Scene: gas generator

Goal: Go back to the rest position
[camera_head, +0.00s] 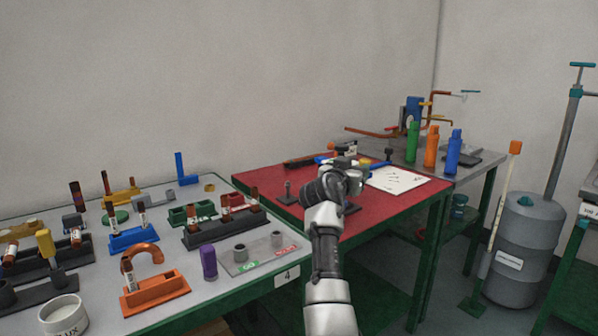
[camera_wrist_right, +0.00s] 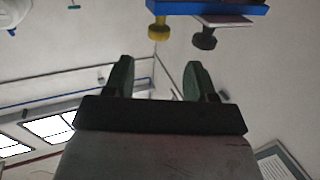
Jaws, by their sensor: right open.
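My right arm reaches up from the bottom of the head view, and its gripper (camera_head: 354,173) is over the red-topped table (camera_head: 262,181). The fingers are too small to make out there. In the right wrist view the two green-grey fingers of this gripper (camera_wrist_right: 159,72) stand apart with nothing between them. My left gripper is in neither view.
A grey table (camera_head: 215,293) at left carries coloured stands, vials and a white cup (camera_head: 63,316). Green, orange and blue bottles (camera_head: 431,147) stand on the metal bench behind. A grey tank (camera_head: 524,250) stands at right. The wrist view shows blue, yellow and black parts at top.

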